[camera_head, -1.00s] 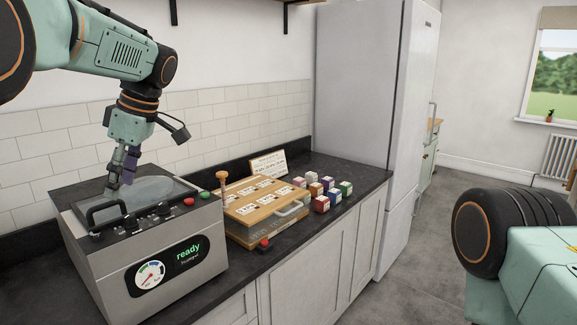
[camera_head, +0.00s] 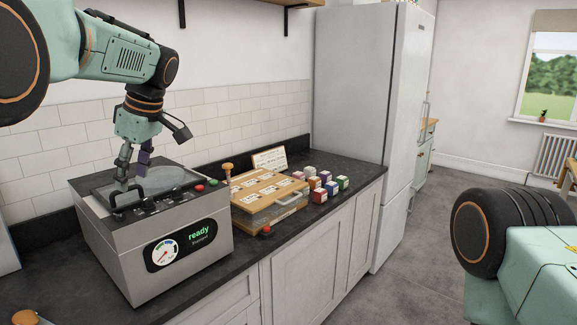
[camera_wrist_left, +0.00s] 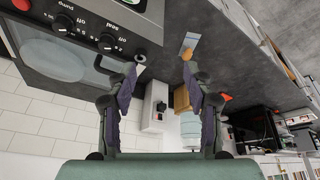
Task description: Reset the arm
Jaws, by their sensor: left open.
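My left arm comes in from the left in the head view. Its gripper (camera_head: 133,172) points down in front of or over the glass lid of a steel machine (camera_head: 205,262) whose display reads "ready". In the left wrist view the two fingers of my left gripper (camera_wrist_left: 160,90) are spread apart with nothing between them. The machine (camera_wrist_left: 95,45) with its knobs and handle shows at the upper left there. I cannot tell how far the fingers are from the lid. At the right of the head view is part of my own body; my right gripper is out of view.
A wooden board with labelled cards (camera_head: 262,192) sits on the dark counter (camera_head: 345,168) right of the machine. Several small coloured boxes (camera_head: 318,184) stand beyond it, before a tall fridge (camera_head: 352,90). A shelf (camera_head: 240,2) hangs above. Grey floor (camera_head: 400,270) lies clear at right.

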